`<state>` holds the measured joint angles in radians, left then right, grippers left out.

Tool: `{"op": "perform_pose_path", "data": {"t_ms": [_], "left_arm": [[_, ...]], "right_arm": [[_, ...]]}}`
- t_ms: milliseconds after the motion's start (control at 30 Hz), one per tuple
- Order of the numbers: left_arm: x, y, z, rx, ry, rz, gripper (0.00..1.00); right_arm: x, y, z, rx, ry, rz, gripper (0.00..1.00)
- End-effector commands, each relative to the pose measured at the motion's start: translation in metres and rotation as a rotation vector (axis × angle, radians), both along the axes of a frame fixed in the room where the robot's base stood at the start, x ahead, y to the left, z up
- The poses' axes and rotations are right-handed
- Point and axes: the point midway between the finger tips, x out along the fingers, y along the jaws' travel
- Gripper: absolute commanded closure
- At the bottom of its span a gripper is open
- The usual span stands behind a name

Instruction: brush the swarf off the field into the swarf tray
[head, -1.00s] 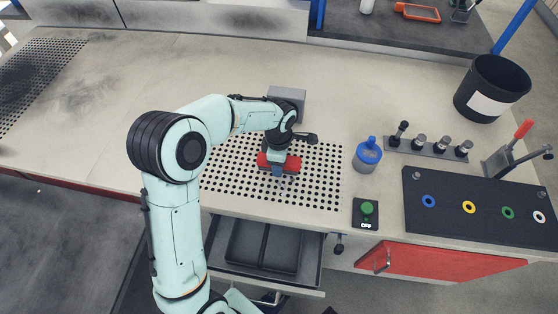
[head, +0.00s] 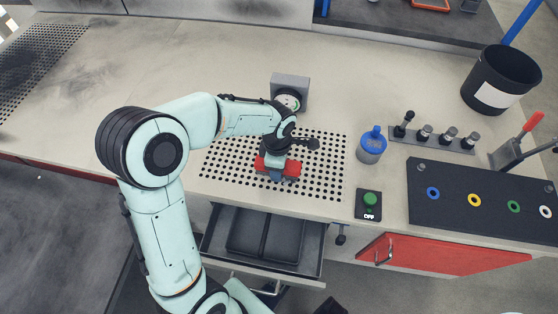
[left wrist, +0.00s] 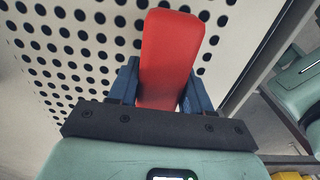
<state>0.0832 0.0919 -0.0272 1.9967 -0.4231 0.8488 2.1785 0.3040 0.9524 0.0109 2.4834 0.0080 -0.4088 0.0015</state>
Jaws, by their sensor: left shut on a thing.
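My left gripper (head: 277,174) is over the perforated field (head: 225,170) in the head view, shut on a red brush (head: 292,168). In the left wrist view the red brush (left wrist: 168,60) stands between the blue fingers of the gripper (left wrist: 158,90), with the holed field (left wrist: 75,45) behind it. The brush's underside is hidden, so I cannot tell whether it touches the field. I cannot make out any swarf on the field. A dark two-part tray (head: 265,238) lies in the open drawer below the front edge. My right gripper is not in view.
A grey block with a round dial (head: 290,85) stands behind the field. To the right are a blue-topped jar (head: 372,147), a green button box (head: 369,204) and a black board with coloured rings (head: 480,220).

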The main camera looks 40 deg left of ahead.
Motion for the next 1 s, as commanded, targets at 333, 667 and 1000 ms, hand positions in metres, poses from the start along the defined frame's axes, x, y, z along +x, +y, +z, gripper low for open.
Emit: {"op": "perform_pose_path", "data": {"t_ms": [333,667,1000], "left_arm": [[-0.022,-0.012,-0.002,0.000,-0.001,-0.002,0.78],[-0.036,-0.019,-0.004,0.000,0.000,-0.001,0.78],[-0.057,-0.031,-0.006,0.001,0.000,-0.001,0.78]], "right_arm": [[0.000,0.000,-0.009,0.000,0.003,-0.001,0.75],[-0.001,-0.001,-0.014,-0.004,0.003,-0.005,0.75],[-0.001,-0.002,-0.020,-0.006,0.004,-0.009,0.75]]}}
